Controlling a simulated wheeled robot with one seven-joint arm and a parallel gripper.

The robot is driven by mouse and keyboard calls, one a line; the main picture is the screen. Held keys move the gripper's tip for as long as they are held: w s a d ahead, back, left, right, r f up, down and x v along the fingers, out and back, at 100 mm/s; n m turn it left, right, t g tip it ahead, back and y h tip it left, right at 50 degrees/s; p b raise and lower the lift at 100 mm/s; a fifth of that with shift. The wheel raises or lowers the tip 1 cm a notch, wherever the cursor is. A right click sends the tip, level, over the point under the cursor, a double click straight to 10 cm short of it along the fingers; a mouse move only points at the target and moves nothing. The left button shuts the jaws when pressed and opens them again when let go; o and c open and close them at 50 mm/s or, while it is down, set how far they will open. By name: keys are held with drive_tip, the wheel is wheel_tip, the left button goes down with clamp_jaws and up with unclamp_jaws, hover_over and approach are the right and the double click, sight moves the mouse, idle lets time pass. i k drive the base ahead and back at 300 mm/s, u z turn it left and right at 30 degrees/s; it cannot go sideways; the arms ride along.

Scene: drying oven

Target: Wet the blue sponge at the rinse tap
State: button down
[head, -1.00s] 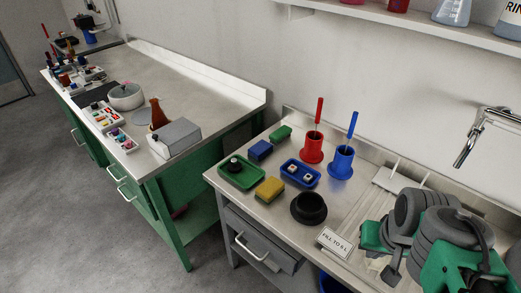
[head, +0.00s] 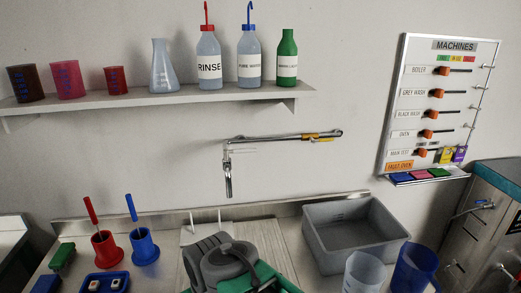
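A blue block (head: 45,284), probably the blue sponge, lies at the bottom left corner of the head view, partly cut off by the lower edge. A chrome tap (head: 228,178) hangs from a jointed wall pipe at the middle, its spout pointing down. No water shows at it. A yellow piece (head: 318,136) sits on the pipe at the right. My grey and green arm is folded at the bottom centre, below the tap and right of the blue block. No fingertips show.
A green block (head: 63,256), a red holder (head: 106,248) and a blue holder (head: 145,246) stand at the left. A grey basin (head: 350,261) and two jugs stand at the right. A bottle shelf (head: 170,106) and a machines board (head: 437,105) are above.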

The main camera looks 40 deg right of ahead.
sight(226, 152)
drive_tip(key=z, duration=0.5)
drive_tip(key=k, duration=1.2)
drive_tip(key=u, duration=0.45)
drive_tip(key=i, duration=0.85)
drive_tip(key=u, duration=0.3)
